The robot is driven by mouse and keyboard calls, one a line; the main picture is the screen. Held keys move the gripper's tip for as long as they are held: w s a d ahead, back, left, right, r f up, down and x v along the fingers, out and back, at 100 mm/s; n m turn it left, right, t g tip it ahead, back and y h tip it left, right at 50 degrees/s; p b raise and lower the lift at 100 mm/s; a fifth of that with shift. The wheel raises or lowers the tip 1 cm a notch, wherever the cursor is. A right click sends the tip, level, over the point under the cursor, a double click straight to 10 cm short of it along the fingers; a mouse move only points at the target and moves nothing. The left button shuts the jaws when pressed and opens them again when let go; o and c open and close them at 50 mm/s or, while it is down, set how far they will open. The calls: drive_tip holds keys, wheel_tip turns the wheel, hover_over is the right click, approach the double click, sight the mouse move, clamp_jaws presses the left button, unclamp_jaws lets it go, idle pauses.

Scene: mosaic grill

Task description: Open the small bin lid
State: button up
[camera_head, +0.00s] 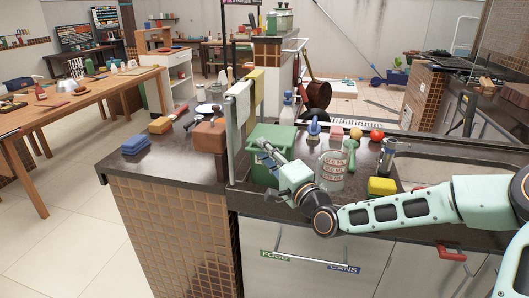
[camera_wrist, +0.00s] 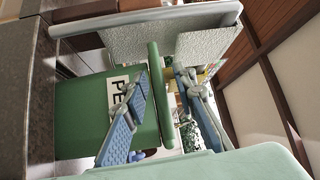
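The small green bin (camera_head: 286,133) stands on the dark counter, partly hidden behind my gripper (camera_head: 264,147). In the wrist view, the bin's green body (camera_wrist: 75,125) carries a white label with dark letters, partly covered by a finger. The lid's green edge (camera_wrist: 159,100) shows as a strip along the bin's top, and the lid looks closed. My gripper (camera_wrist: 163,80) is open at the lid's edge. One finger overlaps the bin front and label, the other is past the lid strip. I cannot tell whether either finger touches the lid.
A metal rack with sponges and cloths (camera_head: 241,105) stands close left of the bin. A brown block (camera_head: 209,136) is left of the rack.

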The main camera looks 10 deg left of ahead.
clamp_jaws()
drive_tip(key=shift+r, duration=0.15)
idle(0.4)
